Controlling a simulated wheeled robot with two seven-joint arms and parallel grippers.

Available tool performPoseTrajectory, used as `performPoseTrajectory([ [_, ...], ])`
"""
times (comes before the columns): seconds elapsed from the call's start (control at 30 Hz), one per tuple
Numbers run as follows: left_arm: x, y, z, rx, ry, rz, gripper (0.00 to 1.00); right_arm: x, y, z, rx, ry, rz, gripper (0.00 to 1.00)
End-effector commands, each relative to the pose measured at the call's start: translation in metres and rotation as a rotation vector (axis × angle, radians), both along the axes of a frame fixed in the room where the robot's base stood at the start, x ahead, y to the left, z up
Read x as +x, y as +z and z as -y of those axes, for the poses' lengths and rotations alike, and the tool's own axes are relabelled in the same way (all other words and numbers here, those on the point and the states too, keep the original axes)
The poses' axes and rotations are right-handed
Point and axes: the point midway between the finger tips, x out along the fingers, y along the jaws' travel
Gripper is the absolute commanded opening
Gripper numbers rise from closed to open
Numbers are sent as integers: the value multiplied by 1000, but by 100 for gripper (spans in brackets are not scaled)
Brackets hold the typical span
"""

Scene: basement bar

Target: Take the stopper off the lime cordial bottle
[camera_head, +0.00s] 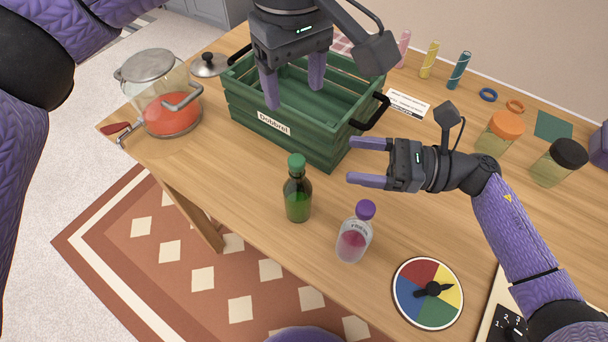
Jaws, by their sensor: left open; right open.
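A dark green bottle (298,200) with green contents, which looks like the lime cordial, stands upright near the table's front edge. Its green stopper (296,161) sits on its neck. A clear bottle (353,243) with pink contents and a purple stopper (365,210) stands to its right. My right gripper (358,162) is open and empty, to the right of the green bottle, with its fingers pointing left. My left gripper (293,88) is open, fingers down, over the green crate (290,135). Neither gripper touches a bottle.
A glass pot (172,117) with red contents stands at the left, its lid (208,66) behind. A coloured dial (428,293) lies front right. Jars with orange (497,133) and black (559,162) lids stand at the right. Bare table surrounds the two bottles.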

Motion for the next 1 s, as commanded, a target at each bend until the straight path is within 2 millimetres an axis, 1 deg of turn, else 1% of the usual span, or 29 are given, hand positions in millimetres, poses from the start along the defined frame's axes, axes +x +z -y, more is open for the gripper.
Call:
performPoseTrajectory([
  [0.03, 1, -12, -1, 5, -2, -2, 68, 0, -13, 0, -3, 3, -2, 78],
  [0.4, 5, -62, -1, 9, -4, -22, 68, 0, -62, 0, -4, 5, -21, 78],
  [0.47, 5, -67, -1, 9, -4, -24, 68, 0, -67, 0, -4, 5, -23, 78],
  [0.57, 5, -68, -1, 9, -4, -24, 68, 1, -67, -4, -3, 5, -24, 78],
  [0.67, 5, -66, -1, 8, -4, -24, 68, 3, -65, -19, -1, 7, -22, 78],
  [0.8, 5, -65, -1, 8, -4, -24, 68, 9, -64, -52, 1, 7, -20, 78],
  [0.9, 5, -65, -1, 8, -4, -24, 68, 13, -65, -73, 0, 6, -21, 78],
  [1.0, 5, -65, -1, 8, -4, -24, 68, 16, -65, -88, 0, 5, -22, 78],
])
